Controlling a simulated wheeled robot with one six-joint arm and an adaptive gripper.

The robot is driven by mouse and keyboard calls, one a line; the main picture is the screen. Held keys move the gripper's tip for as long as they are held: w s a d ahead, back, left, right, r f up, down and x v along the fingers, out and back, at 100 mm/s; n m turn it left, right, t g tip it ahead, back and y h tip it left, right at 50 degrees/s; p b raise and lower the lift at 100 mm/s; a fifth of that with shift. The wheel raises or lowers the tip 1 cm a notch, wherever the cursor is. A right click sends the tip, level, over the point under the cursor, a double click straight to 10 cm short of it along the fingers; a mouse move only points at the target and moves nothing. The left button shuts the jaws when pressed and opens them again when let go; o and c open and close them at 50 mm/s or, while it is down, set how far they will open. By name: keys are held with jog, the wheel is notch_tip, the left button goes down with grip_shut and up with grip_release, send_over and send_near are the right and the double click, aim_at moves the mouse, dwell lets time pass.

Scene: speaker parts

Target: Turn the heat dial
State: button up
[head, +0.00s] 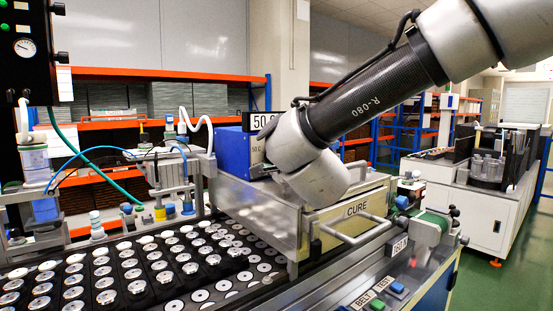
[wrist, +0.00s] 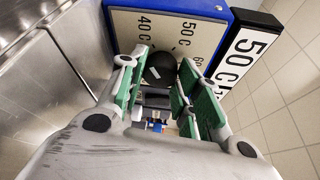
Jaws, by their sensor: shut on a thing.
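The heat dial (wrist: 160,66) is a black round knob with a small white mark, on the pale scale face (wrist: 130,30) of a blue box (wrist: 232,12). The scale reads 40 C, 50 C and, partly covered, 60. My gripper (wrist: 158,80) has its green-padded fingers on both sides of the dial, shut on it. Beside the scale, a black-framed display (wrist: 247,55) reads about 50 C. In the head view the blue box (head: 232,152) stands on the CURE oven, and my wrist hides the dial and most of the fingers.
The steel CURE oven (head: 350,215) has a front handle (head: 355,232). Black trays of silver speaker parts (head: 110,275) lie at the front left. A fixture with hoses (head: 165,170) stands left of the blue box. A white cart (head: 465,215) stands at the right.

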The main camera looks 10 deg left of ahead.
dwell(0.4)
jog(key=o, duration=1)
jog(key=shift+o, duration=0.2)
jog(key=v, duration=1.2)
jog(key=shift+s+f, duration=0.1)
